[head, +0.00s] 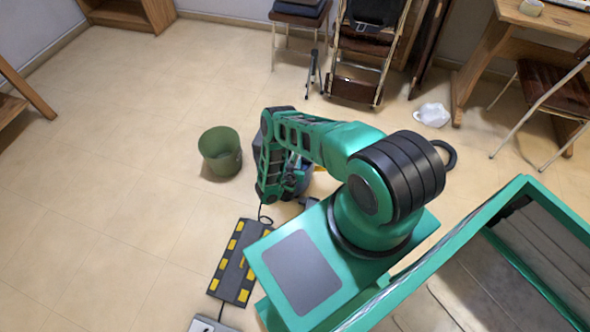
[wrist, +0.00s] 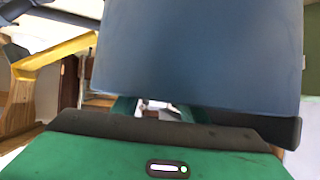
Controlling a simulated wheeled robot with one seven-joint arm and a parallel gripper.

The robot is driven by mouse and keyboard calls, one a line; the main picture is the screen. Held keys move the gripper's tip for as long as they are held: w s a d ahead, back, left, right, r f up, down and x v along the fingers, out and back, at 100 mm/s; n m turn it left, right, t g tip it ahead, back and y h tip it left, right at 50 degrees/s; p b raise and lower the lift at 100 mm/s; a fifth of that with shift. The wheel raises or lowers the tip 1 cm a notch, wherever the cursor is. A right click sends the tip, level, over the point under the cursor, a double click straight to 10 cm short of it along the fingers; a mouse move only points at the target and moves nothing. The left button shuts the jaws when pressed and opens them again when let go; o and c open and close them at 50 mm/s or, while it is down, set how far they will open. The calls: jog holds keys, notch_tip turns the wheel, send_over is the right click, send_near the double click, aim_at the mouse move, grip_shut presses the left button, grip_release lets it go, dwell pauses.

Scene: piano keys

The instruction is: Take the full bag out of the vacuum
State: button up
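The vacuum (head: 324,186) stands on the floor behind my arm in the head view, mostly hidden; a bluish-grey part and a bit of yellow show. In the wrist view a large, flat blue-grey panel (wrist: 200,55), apparently part of the vacuum, fills the centre and right, close to the camera. A yellow bar (wrist: 55,52) runs at the left. My gripper (wrist: 160,110) is at this panel; its green fingers stand apart, but their tips are hidden behind it, so I cannot tell whether they grip anything. I cannot make out the full bag.
A green bin (head: 220,152) stands left of my arm. A white crumpled bag (head: 433,114) lies on the floor at the right, near a wooden table (head: 488,55). A black-and-yellow cable cover (head: 240,262) lies in front. Folded chairs (head: 365,50) stand behind. The floor at left is clear.

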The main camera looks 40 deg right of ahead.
jog(key=shift+x, duration=0.85)
grip_shut()
jog(key=shift+a, duration=0.1)
